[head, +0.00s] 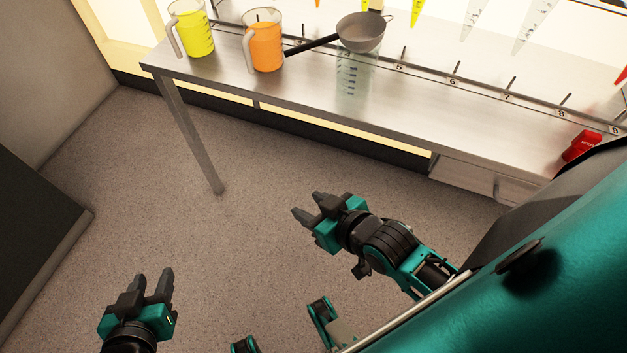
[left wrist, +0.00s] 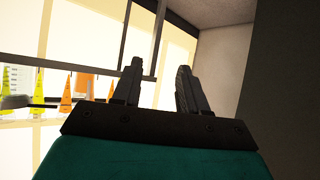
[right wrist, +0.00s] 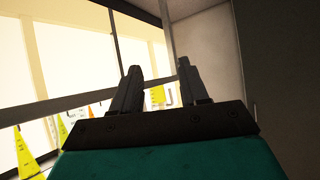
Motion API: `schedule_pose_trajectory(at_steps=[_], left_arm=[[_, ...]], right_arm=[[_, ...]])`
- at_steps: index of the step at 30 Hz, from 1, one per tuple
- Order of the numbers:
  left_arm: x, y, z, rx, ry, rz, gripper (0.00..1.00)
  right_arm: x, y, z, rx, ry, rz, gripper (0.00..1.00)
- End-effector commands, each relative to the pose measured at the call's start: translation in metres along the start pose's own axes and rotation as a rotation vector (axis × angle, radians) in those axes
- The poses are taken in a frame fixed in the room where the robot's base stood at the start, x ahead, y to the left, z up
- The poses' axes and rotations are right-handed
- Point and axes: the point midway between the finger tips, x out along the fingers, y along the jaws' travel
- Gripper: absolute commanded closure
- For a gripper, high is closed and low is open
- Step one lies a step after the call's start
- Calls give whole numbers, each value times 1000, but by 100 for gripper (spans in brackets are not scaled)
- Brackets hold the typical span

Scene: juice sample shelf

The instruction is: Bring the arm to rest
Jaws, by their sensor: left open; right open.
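My left gripper (head: 150,284) is at the lower left of the head view, open and empty above the floor. Its two dark fingers also show apart in the left wrist view (left wrist: 158,80). My right gripper (head: 306,206) is near the middle of the head view, open and empty, in front of the steel table (head: 420,110) and apart from it. Its fingers show apart in the right wrist view (right wrist: 160,85). Nothing is between the fingers of either gripper.
On the table stand a jug of yellow liquid (head: 196,35), a jug of orange liquid (head: 265,48), and a strainer (head: 362,32) over a clear beaker (head: 352,80). A red object (head: 582,146) lies at the right end. The floor (head: 130,190) is clear; a dark block (head: 35,230) stands left.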

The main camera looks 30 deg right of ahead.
Motion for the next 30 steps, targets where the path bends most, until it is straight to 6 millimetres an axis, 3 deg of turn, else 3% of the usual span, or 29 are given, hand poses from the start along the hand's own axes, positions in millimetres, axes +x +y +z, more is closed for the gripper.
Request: schedule_pose_trajectory(at_steps=[6,12,18,30], left_arm=[[-1,0,-2,3,1,1,57],[-20,-5,-27,11,9,-13,57],[-35,-16,-24,15,-12,-45,57],[-34,-18,-21,15,-9,-50,57]], right_arm=[[-1,1,-1,-5,0,1,56],[-21,8,-18,-12,-7,22,56],[-35,16,-25,-21,-13,46,56],[-34,18,-22,-23,-11,50,56]])
